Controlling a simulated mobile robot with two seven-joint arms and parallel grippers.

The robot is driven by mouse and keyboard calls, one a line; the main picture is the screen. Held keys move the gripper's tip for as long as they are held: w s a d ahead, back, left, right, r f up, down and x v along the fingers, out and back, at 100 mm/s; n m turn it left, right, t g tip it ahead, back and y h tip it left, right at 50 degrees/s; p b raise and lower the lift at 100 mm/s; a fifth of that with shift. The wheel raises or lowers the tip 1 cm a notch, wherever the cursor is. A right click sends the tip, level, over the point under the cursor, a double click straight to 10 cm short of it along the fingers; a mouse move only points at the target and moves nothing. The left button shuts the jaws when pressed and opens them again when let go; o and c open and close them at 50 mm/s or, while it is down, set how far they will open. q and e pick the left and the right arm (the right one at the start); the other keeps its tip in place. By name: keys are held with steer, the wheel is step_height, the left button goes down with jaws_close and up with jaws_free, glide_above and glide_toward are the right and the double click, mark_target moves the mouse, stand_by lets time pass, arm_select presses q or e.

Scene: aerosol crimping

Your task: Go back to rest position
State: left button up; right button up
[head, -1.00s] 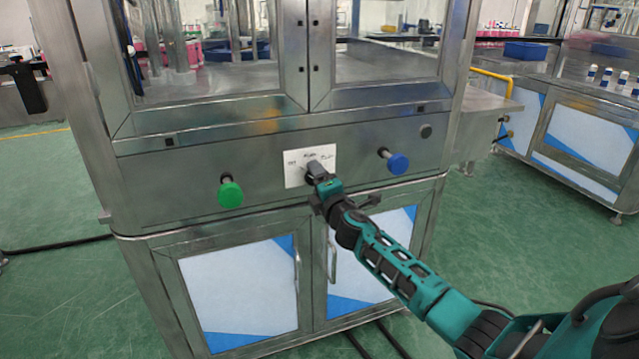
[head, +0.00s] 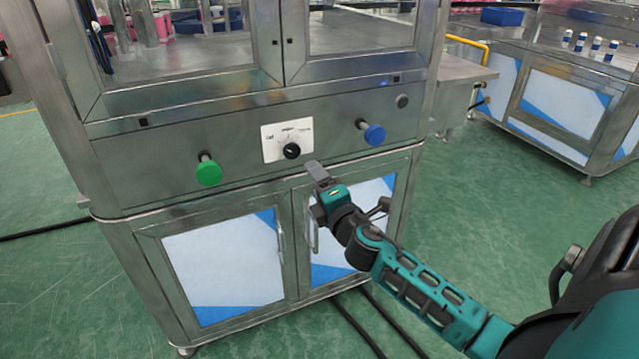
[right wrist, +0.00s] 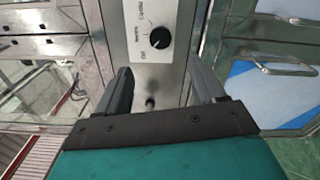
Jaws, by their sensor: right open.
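My right gripper (head: 318,172) is in front of the machine's panel, just below and to the right of the black rotary knob (head: 291,151). The label plate also shows in the head view (head: 273,143). The knob's pointer mark is too small to read surely. My left gripper is not in view.
A green button (head: 208,171) is left of the knob and a blue button (head: 373,133) right of it. The steel machine cabinet (head: 150,160) has doors with handles below. Another bench (head: 560,80) stands at the back right. Black cables (head: 360,325) lie on the green floor.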

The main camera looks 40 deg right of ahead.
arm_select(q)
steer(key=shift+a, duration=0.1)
arm_select(e)
steer(key=shift+s, duration=0.15)
stand_by(0.3)
arm_select(q)
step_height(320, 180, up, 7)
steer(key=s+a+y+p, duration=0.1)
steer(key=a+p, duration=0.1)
steer(key=p, duration=0.9)
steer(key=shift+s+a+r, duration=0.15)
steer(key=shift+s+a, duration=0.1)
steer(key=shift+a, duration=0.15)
arm_select(e)
steer(key=s+a+f+m+g+y, duration=0.3)
steer(key=s+a+f+m, duration=0.1)
steer(key=s+a+m, duration=0.3)
steer(key=s+a+f+m+g+y, duration=0.3)
steer(key=s+a+m, duration=0.5)
steer(key=s+a, duration=0.4)
steer(key=shift+s+a+f+g, duration=0.2)
steer(key=shift+s+f+g, duration=0.2)
steer(key=shift+s, duration=0.2)
